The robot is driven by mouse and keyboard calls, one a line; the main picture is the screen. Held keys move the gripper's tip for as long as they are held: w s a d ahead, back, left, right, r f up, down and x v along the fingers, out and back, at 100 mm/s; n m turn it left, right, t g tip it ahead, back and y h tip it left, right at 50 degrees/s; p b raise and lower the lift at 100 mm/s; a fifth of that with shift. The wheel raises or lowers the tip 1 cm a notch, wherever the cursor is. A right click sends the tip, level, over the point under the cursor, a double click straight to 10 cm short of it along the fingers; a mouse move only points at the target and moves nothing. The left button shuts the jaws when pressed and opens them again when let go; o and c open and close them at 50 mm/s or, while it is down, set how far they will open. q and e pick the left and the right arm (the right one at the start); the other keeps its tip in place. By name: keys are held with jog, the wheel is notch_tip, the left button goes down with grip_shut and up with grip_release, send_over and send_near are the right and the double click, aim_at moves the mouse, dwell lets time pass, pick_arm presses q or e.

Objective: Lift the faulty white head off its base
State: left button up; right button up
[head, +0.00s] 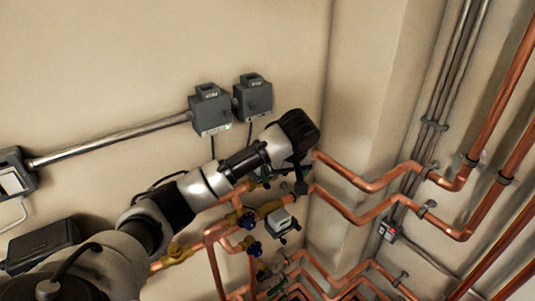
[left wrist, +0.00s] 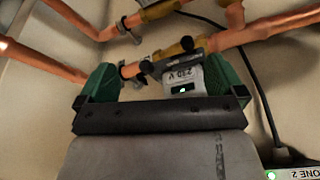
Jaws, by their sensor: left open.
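In the left wrist view a white head (left wrist: 182,78) marked "230 V", with a small green light, sits on the pipework beyond the palm. My left gripper (left wrist: 163,66) is open, with one green finger to each side of it; I cannot tell whether either touches it. In the head view my left gripper (head: 284,181) is at the copper pipes, partly hidden by its own wrist. A white-grey head (head: 280,222) sits on a brass valve just below it. I cannot tell whether both views show the same head, or which is faulty. My right gripper is not in view.
Two grey boxes (head: 210,110) hang on the wall above, with cables running down. Copper pipes (head: 370,184) run right and crowd the space below. Valves with blue parts (head: 247,221) are close by. A dark cable (left wrist: 262,100) passes right of the fingers.

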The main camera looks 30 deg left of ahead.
pick_arm(q)
jog(key=w+a+r+n, duration=0.2)
jog(key=a+r+n, duration=0.25)
jog(key=r, duration=0.35)
jog(key=shift+m+g+y, duration=0.25)
jog(key=shift+g+y, duration=0.05)
jog(key=shift+y, duration=0.1)
jog(key=a+f, duration=0.1)
jog(key=a+f+b, duration=0.1)
jog(key=f, duration=0.1)
jog(key=shift+w+a+f, duration=0.15)
jog(key=shift+a, duration=0.1)
jog(key=shift+w+a+f+b, duration=0.1)
jog(key=shift+a+f+b, duration=0.05)
jog(key=shift+f+b, duration=0.2)
jog(key=shift+w+a+f+p, duration=0.1)
jog(key=shift+a+f+p, duration=0.2)
jog(key=shift+f+p, duration=0.15)
jog(key=p+x, duration=0.1)
jog(key=x, duration=0.2)
jog(key=shift+a+f, duration=0.15)
jog(key=shift+f, duration=0.05)
jog(key=shift+w+a+f, duration=0.1)
jog(key=shift+f, duration=0.35)
jog(key=shift+c, duration=0.3)
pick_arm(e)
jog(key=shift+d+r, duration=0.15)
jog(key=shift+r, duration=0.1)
